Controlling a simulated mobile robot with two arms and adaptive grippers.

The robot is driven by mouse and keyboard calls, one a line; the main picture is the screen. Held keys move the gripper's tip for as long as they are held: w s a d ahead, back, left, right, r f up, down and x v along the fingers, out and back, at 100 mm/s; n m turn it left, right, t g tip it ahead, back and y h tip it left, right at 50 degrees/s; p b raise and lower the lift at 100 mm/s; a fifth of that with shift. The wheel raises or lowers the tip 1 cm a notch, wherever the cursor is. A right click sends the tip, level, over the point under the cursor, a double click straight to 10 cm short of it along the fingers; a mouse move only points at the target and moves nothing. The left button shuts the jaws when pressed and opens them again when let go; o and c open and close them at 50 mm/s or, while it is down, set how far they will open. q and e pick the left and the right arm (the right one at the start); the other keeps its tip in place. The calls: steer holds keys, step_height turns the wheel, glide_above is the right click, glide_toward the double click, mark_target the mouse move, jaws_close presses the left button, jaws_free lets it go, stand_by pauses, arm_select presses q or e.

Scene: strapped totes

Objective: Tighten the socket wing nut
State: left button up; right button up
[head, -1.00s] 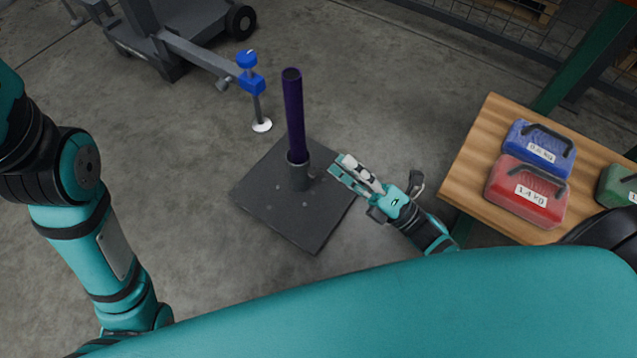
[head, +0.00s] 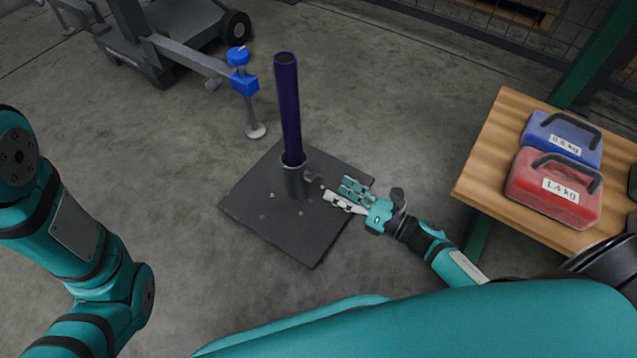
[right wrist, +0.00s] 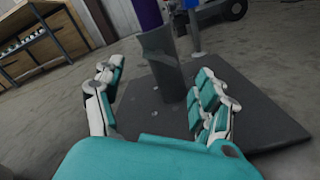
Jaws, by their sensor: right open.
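A dark purple pole (head: 288,110) stands upright in a short grey socket (head: 294,180) on a flat, dark square base plate (head: 265,215). A small grey knob, apparently the wing nut (head: 312,178), sticks out on the socket's right side; its wings are too small to make out. My right gripper (head: 337,191) is open and empty, low over the plate's right part, its fingers pointing at the socket and apart from it. In the right wrist view the socket (right wrist: 160,65) stands beyond the spread fingers (right wrist: 155,85). My left gripper is out of view.
A grey wheeled frame (head: 165,50) with a blue-clamped foot (head: 245,85) stands behind the plate. The floor around the plate is mostly clear.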

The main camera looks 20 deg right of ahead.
mark_target(318, 179)
steer(key=b+x, duration=0.2)
steer(key=x, duration=0.4)
steer(key=shift+w+a, duration=0.15)
steer(key=shift+w, duration=0.1)
steer(key=c, duration=1.2)
steer(key=shift+o, duration=0.2)
